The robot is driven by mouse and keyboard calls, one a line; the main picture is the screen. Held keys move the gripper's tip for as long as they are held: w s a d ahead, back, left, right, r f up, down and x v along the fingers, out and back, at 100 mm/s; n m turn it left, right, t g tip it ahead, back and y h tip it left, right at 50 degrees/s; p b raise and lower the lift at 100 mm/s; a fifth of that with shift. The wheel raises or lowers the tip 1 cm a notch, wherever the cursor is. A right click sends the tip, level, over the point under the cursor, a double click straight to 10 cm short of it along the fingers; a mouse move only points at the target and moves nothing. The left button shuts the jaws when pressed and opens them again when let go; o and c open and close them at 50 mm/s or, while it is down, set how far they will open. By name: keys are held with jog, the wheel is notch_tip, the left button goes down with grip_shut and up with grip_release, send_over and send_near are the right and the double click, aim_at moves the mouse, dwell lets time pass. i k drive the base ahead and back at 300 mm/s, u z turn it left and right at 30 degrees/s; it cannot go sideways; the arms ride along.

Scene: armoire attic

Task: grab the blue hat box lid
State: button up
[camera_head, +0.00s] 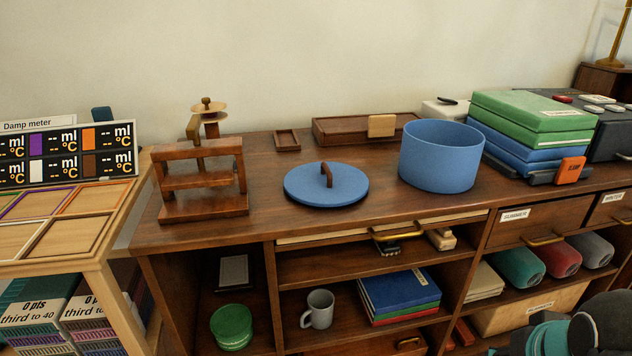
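The blue hat box lid (313,187) lies flat on the wooden dresser top, left of the blue hat box. A dark brown upright handle (327,174) stands at its middle. The round blue hat box (441,157) stands open to the right of the lid, with a clear gap between them. My gripper's fingers are not in view; only a dark and teal part of my arm shows at the lower right corner, apart from the lid.
A wooden press-like stand (203,180) is left of the lid. A shallow wooden box (345,130) and a small tray (287,140) lie behind it. Green and blue boxes (530,112) are stacked right of the hat box. The dresser top in front of the lid is clear.

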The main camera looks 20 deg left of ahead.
aim_at(318, 184)
jog(key=u, duration=0.9)
jog(key=i, duration=0.25)
jog(key=z, duration=3.25)
jog(key=k, duration=2.3)
jog(key=u, duration=0.5)
